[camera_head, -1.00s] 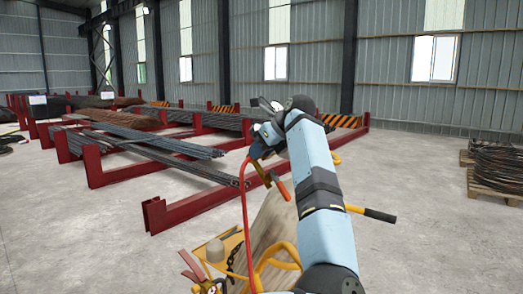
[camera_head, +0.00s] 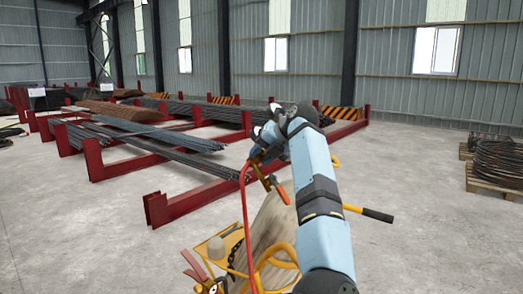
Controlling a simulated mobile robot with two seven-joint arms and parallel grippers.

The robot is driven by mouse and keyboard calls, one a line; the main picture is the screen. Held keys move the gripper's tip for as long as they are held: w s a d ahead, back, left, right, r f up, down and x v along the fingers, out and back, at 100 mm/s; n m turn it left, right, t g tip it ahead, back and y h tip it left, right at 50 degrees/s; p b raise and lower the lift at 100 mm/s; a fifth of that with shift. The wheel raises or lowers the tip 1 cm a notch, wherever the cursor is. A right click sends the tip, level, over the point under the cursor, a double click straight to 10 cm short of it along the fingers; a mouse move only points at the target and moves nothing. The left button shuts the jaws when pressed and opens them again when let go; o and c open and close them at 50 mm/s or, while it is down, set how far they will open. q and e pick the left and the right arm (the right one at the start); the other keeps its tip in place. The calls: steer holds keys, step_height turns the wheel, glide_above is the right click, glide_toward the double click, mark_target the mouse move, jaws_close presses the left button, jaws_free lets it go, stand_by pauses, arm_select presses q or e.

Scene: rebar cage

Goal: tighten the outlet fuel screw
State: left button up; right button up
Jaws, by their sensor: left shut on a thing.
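My left arm rises from the bottom and bends at the top. Its gripper (camera_head: 257,166) is small and partly hidden by the wrist. It is shut on what looks like a tool with an orange handle (camera_head: 280,193), above a large beige cylinder (camera_head: 276,226). A red hose (camera_head: 246,215) hangs from beside the gripper down to the yellow cart (camera_head: 212,246). I cannot make out the outlet fuel screw; the gripper and arm may cover it. My right gripper is not in view.
A yellow bar with a black grip (camera_head: 377,215) sticks out right of my arm. A chain, a yellow hose (camera_head: 277,263) and red handles (camera_head: 193,264) are at the cart. Red racks of rebar (camera_head: 170,207) stand behind. Pallets (camera_head: 497,188) stand right; floor between is clear.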

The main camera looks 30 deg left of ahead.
arm_select(q)
steer(key=shift+r+m+p, duration=0.15)
steer(key=shift+m+p, duration=0.3)
steer(key=shift+m, duration=0.45)
steer(key=m+p, duration=0.1)
steer(key=m, duration=0.1)
steer(key=shift+m, duration=0.3)
steer(key=shift+m+p, duration=0.45)
steer(key=shift+m, duration=0.05)
steer(key=shift+y, duration=0.3)
steer(key=o, duration=0.9)
steer(key=shift+d, duration=0.15)
steer(key=b+v, duration=0.1)
steer(key=v, duration=1.2)
steer(key=shift+d+r, duration=0.15)
